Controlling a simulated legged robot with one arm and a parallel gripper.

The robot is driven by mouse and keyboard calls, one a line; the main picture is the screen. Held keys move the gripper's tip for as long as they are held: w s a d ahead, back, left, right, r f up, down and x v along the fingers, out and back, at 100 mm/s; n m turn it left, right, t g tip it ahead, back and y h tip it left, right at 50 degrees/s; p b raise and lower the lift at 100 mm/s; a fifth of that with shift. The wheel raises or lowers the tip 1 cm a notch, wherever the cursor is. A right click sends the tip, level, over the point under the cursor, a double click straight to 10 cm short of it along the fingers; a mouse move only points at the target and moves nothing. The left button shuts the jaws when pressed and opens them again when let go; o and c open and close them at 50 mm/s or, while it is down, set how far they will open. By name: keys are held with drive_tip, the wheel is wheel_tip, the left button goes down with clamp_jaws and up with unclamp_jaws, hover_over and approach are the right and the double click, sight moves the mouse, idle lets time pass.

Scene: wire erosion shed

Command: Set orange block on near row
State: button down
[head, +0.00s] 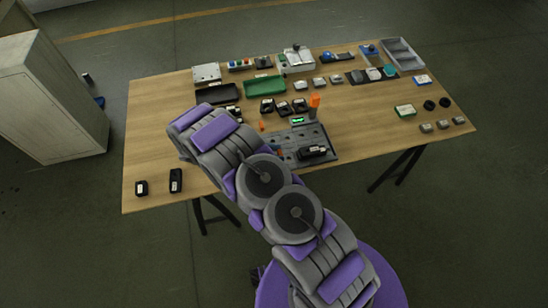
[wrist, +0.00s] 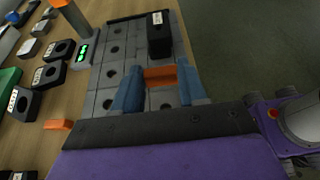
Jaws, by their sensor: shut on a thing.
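My gripper (wrist: 158,82) has its blue fingers closed on an orange block (wrist: 160,76), held crosswise between them. In the wrist view they are over the grey plate (wrist: 110,74), which has rows of round holes. I cannot tell whether the block touches the plate. A black block (wrist: 158,40) with a white label stands farther along the plate. In the head view my arm hides most of the gripper; the plate (head: 318,134) and black block (head: 313,153) show beside it. A second small orange block (wrist: 58,124) lies on the table left of the plate.
A box with a green display (wrist: 84,54) stands against the plate's left side, near an orange post (head: 315,100). Several black holed blocks (wrist: 47,74) lie left of it. A green tray (head: 264,85) and small parts fill the back of the wooden table (head: 150,120).

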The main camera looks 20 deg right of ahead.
wheel_tip(320, 180, down, 4)
drive_tip(key=shift+w+r+b, duration=0.1)
drive_tip(key=shift+w+b, duration=0.05)
drive_tip(key=shift+b, duration=0.35)
drive_tip(key=c, duration=0.6)
unclamp_jaws()
drive_tip(key=shift+r, duration=0.1)
drive_tip(key=p+v, duration=0.2)
drive_tip(key=v, duration=1)
drive_tip(key=s+d+r+m+g+y, duration=0.1)
drive_tip(key=s+d+r+m+y, duration=0.2)
drive_tip(key=r, duration=0.5)
drive_tip(key=s+d+r+m+g+y, duration=0.1)
drive_tip(key=s+d+r+m+g, duration=0.15)
drive_tip(key=d+r, duration=0.35)
drive_tip(key=s+d+r+m+g+y, duration=0.1)
drive_tip(key=s+d+r+m+y, duration=0.2)
drive_tip(key=r, duration=0.6)
drive_tip(key=shift+s+a+r+m+t+y, duration=0.15)
drive_tip(key=shift+s+r+m+t+y, duration=0.75)
drive_tip(key=shift+s, duration=3.45)
drive_tip(key=shift+s+a+r+m+t+y, duration=0.15)
drive_tip(key=shift+s+r+m+y, duration=1.55)
drive_tip(key=shift+s, duration=2.6)
drive_tip(key=shift+s+a+r+m+t+y, duration=0.15)
drive_tip(key=shift+s+r+m+t+y, duration=0.4)
drive_tip(key=shift+s+r+m, duration=2.6)
